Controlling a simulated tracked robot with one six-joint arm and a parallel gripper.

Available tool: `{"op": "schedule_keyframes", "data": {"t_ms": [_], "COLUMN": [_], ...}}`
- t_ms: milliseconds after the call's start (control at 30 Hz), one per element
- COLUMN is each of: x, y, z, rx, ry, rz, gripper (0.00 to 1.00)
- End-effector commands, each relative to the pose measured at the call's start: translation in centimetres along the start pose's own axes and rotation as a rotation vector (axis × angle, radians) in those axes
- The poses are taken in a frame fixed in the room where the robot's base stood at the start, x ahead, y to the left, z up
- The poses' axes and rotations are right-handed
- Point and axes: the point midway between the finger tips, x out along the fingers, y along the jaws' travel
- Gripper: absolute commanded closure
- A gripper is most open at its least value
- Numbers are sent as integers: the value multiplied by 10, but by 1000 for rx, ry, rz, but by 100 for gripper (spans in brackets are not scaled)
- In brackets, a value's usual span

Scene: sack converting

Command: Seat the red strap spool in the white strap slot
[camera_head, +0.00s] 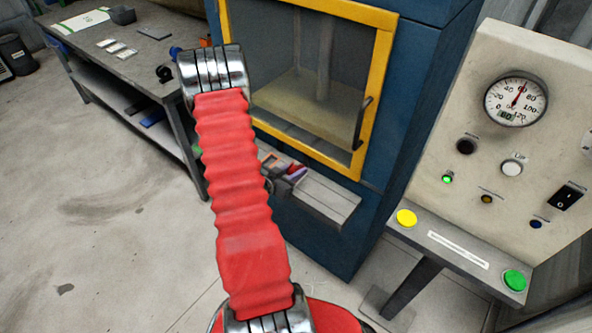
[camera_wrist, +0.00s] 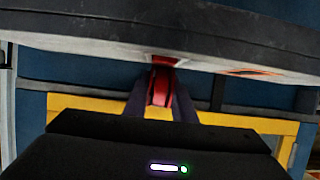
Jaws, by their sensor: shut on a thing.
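My gripper (camera_wrist: 161,95) is shut on the red strap spool (camera_wrist: 161,86), which shows between its two dark fingers in the wrist view. In the head view a small red shape (camera_head: 297,171) shows by the grey ledge on the front of the blue machine, close to my gripper (camera_head: 287,176). My red-sleeved arm covers part of this area. The spool's far end meets or passes behind a pale edge in the wrist view; I cannot tell whether they touch. I cannot pick out the white strap slot in either view.
The grey ledge (camera_head: 325,201) juts from the blue machine (camera_head: 398,150) under its yellow-framed window (camera_head: 372,95). A control panel (camera_head: 530,130) with a gauge and a button console (camera_head: 455,250) stand at right. A workbench (camera_head: 125,62) stands at left. Floor at lower left is clear.

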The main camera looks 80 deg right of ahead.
Motion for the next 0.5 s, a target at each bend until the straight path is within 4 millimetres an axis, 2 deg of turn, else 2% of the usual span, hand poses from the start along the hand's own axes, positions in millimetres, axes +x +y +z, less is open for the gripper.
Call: {"op": "schedule_keyframes", "data": {"t_ms": [33,167,200,433,500], "x": [0,0,0,0,0], "y": [2,3,3,2,2], "z": [8,8,8,6,5], "rx": [-7,-8,-8,-6,-5], "ry": [-18,-19,-20,-15,-14], "rz": [2,2,2,1,1], "gripper": [100,100,75,59,58]}}
